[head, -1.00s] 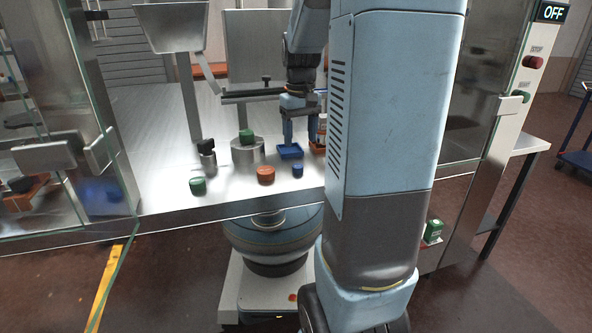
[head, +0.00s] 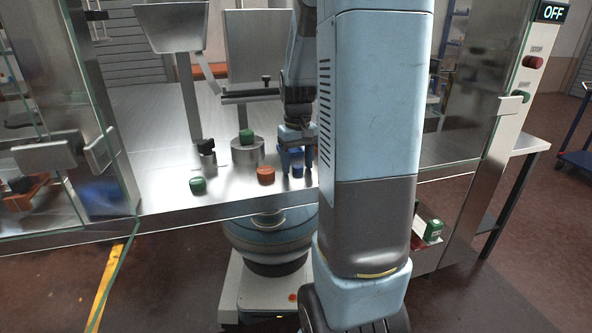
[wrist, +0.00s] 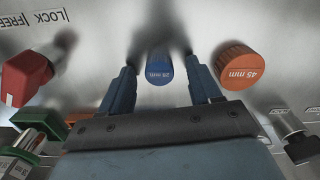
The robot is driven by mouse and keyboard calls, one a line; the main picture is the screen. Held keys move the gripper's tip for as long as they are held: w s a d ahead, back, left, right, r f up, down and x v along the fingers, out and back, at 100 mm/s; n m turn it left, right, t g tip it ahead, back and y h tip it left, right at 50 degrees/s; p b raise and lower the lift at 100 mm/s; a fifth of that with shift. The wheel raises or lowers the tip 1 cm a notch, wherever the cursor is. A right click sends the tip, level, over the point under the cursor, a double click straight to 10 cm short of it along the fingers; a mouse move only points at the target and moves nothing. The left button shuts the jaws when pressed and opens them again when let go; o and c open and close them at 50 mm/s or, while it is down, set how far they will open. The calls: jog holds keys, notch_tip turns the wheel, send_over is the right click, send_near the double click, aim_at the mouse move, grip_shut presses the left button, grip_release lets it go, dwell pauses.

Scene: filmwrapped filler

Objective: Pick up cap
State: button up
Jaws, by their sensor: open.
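A small blue cap (head: 297,171) stands on the steel worktop near its front edge. It also shows in the wrist view as a blue cap (wrist: 159,67) with a size marking on it. My gripper (head: 296,173) is open, with its fingers pointing down on either side of the blue cap. In the wrist view the gripper (wrist: 160,72) has the cap between its fingertips, with a gap on both sides. An orange cap (head: 265,175) marked 45 mm (wrist: 238,68) is just outside one finger. A green cap (head: 198,185) stands farther left.
A green cap (head: 246,136) sits on a steel cylinder (head: 247,153) behind. A small black-topped post (head: 207,152) stands left of it. A glass door (head: 100,110) bounds the left side. In the wrist view a red knob (wrist: 27,76) is at left.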

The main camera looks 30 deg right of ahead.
aim_at(298, 166)
jog(key=shift+c, duration=0.2)
jog(key=c, duration=1.1)
notch_tip(298, 166, up, 4)
jog(key=shift+s+f, duration=0.1)
jog(key=shift+s, duration=0.05)
jog(key=s+a+r, duration=0.1)
jog(key=s+r, duration=0.2)
jog(key=s, duration=0.1)
jog(key=s+a+r, duration=0.1)
jog(key=s+r, duration=0.2)
jog(key=s, duration=0.2)
jog(key=s+a+r, duration=0.1)
jog(key=s+r, duration=0.2)
jog(key=s, duration=0.1)
jog(key=shift+s+r, duration=0.1)
jog(key=shift+s, duration=0.1)
jog(key=shift+r, duration=0.25)
